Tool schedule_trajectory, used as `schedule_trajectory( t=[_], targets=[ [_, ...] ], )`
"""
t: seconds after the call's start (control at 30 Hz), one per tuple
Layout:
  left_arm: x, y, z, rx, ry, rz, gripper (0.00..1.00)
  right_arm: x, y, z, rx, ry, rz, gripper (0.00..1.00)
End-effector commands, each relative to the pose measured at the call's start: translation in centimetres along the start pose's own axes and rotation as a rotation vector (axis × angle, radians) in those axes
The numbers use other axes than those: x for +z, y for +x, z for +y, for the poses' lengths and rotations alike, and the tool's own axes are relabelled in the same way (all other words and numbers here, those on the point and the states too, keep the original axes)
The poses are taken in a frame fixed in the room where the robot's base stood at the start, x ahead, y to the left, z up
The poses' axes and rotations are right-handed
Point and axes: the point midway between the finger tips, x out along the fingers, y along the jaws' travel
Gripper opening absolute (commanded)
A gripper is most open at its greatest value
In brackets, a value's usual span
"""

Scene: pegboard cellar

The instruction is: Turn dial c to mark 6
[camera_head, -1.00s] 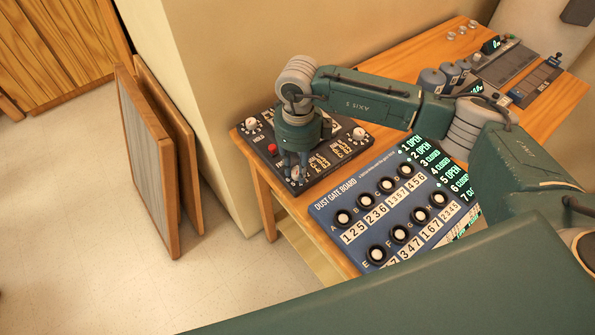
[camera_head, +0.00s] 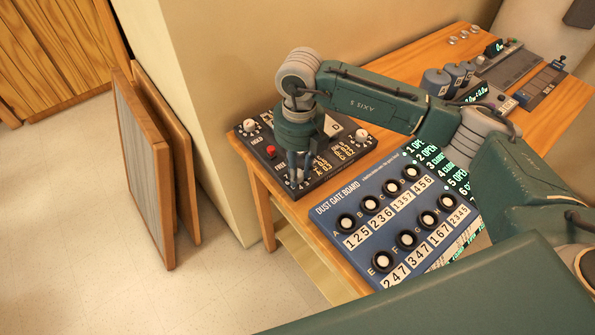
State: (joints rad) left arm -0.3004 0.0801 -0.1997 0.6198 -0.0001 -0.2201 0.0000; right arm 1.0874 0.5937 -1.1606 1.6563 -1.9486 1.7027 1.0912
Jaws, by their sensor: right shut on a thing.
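A dark control panel (camera_head: 268,163) lies on the near left end of the wooden table. My right gripper (camera_head: 297,178) points down over the panel's front left corner, shut on the dial there. The fingers and wrist cover most of that dial, so its pointer and mark cannot be read. The letters beside the dials are too small to tell which is c. My left gripper is not in view.
The blue Dust Gate Board (camera_head: 335,221) with several black knobs lies close in front of the panel. Wooden boards (camera_head: 145,165) lean against the wall at left.

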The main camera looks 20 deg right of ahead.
Motion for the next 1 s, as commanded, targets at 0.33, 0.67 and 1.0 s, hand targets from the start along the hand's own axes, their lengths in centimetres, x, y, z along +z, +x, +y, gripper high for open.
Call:
schedule_trajectory(
  t=[0.33, 0.67, 1.0],
  targets=[
    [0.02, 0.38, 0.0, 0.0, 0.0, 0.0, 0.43, 0.34, -0.32, 0.01, 0.003, 0.086, -0.011, 0.0],
    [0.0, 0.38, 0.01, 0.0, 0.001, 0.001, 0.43, 0.38, -0.38, 0.01, 0.003, 0.091, -0.013, 0.0],
    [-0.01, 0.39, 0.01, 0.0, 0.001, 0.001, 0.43, 0.22, -0.21, -0.01, 0.001, 0.089, -0.008, 0.43]
  ],
)
